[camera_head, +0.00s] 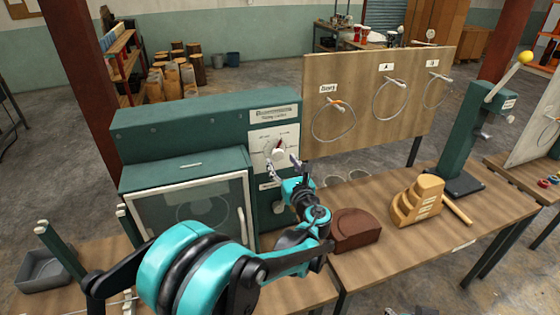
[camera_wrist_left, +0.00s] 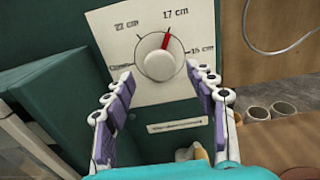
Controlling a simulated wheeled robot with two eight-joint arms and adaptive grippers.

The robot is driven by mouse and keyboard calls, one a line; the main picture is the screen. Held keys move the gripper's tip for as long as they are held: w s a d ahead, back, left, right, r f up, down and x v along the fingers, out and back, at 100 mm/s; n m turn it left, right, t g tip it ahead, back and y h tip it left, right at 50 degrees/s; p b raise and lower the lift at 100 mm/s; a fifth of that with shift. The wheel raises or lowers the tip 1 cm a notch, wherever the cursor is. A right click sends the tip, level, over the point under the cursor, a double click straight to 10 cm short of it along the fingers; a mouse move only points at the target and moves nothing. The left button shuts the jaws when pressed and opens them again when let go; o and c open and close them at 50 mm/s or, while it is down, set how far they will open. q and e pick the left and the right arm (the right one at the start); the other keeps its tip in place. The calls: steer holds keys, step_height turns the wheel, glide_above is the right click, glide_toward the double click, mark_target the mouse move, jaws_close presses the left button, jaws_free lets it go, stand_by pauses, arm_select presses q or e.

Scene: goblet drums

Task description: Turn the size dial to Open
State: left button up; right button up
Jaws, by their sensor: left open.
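The size dial (camera_head: 278,147) is on a white plate on the front of the green machine. In the left wrist view the dial (camera_wrist_left: 158,56) is a round white knob with a red pointer aimed up and slightly right, at the 17 cm mark. My left gripper (camera_head: 284,166) is open in front of the dial. Its fingers (camera_wrist_left: 165,85) are spread either side, just below the knob, and nothing is between them. My right gripper is not seen.
The machine's glass-fronted door (camera_head: 190,215) is left of the dial. A wooden board (camera_head: 355,105) with hanging wire rings stands to the right. A brown block (camera_head: 355,229) and a stepped wooden block (camera_head: 418,198) sit on the bench (camera_head: 400,255).

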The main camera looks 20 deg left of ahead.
arm_select(q)
steer(key=shift+w+a, duration=0.45)
steer(key=shift+w, duration=0.15)
steer(key=shift+w+a, duration=0.15)
steer(key=shift+w, duration=0.1)
steer(key=c, duration=1.2)
steer(key=shift+o, duration=0.2)
